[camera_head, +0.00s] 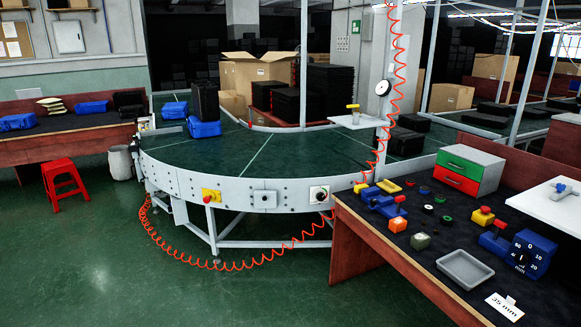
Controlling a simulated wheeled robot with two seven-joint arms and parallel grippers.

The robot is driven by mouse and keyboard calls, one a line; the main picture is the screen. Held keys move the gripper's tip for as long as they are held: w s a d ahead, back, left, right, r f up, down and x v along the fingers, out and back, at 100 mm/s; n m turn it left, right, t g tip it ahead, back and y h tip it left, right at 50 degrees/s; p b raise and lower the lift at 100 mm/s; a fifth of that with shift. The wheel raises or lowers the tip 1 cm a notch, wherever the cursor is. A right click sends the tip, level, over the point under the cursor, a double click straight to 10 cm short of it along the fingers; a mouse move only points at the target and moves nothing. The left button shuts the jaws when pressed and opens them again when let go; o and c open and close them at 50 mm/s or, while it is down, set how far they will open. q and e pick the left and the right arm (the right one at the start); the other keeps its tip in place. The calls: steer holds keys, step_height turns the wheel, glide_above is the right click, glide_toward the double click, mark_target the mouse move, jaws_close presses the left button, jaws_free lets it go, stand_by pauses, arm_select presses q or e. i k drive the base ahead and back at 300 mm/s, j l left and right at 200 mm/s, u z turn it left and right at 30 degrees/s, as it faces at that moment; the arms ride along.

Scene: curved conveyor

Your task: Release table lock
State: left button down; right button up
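No part marked as the table lock can be told for sure. The curved conveyor (180,183) has on its front side a yellow box with a red button (211,196), a grey panel with a small round part (265,198) and a white plate with a dark round knob (319,194). The workbench (350,222) at the right carries blue fixtures with red knobs (394,206) and another blue fixture with a red handle (497,240). A white shelf (345,121) by the post bears a yellow-topped part (352,107). Neither of my grippers is in view.
An orange coiled hose (270,250) hangs to the floor. A red stool (64,180) stands left; the front floor is clear.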

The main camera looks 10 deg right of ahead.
mark_target(500, 224)
steer(key=i, duration=3)
steer(key=z, duration=3.7)
